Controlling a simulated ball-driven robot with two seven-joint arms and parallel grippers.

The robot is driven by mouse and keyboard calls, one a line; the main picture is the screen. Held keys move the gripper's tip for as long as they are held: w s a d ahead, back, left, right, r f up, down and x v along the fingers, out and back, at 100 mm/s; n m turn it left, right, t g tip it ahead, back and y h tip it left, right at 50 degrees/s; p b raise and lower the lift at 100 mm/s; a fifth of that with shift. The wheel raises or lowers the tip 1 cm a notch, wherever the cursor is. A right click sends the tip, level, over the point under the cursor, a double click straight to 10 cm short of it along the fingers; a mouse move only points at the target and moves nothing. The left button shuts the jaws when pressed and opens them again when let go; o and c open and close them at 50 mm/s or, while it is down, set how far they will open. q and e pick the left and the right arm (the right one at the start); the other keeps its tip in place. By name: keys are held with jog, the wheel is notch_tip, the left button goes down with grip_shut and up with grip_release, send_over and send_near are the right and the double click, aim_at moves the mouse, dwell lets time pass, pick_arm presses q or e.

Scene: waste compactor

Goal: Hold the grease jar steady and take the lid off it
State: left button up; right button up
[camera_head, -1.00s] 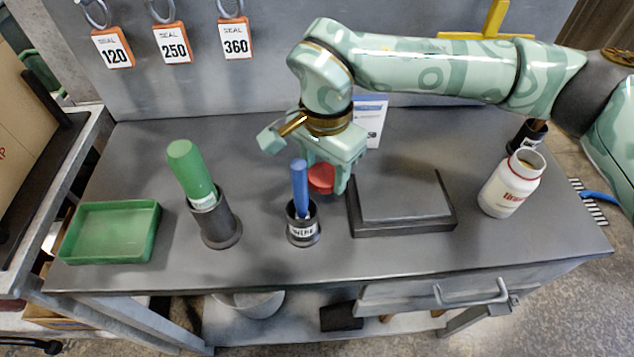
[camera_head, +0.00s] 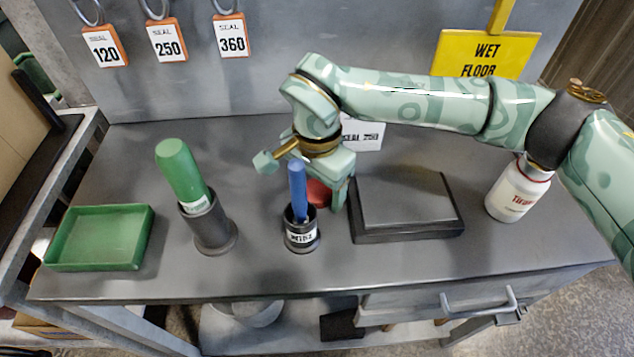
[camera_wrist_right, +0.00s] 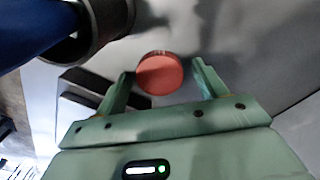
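The white grease jar (camera_head: 516,190) with red lettering stands at the right end of the bench. My right arm passes in front of its top, so its mouth is hidden. The round red lid (camera_head: 318,193) is at mid-bench, well left of the jar, behind the blue-handled tool. My right gripper (camera_head: 330,200) points down over the lid. In the right wrist view, the lid (camera_wrist_right: 160,73) lies between the two fingertips with a gap on each side, so the gripper looks open around it. The lid seems to rest on the bench. My left gripper is not in view.
A blue-handled tool (camera_head: 298,185) stands in a black cup (camera_head: 301,235) just in front of the lid. A green-handled tool (camera_head: 180,170) in a dark holder (camera_head: 209,228) and a green tray (camera_head: 100,265) are left. A grey block (camera_head: 407,233) lies right of the gripper.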

aim_at(317, 191)
pick_arm(q)
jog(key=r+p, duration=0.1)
jog(key=p, duration=0.1)
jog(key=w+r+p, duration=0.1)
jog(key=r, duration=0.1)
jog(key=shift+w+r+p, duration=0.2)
jog(key=shift+p, duration=0.15)
pick_arm(e)
notch_tip(317, 191, up, 13)
jog(key=shift+f, duration=0.2)
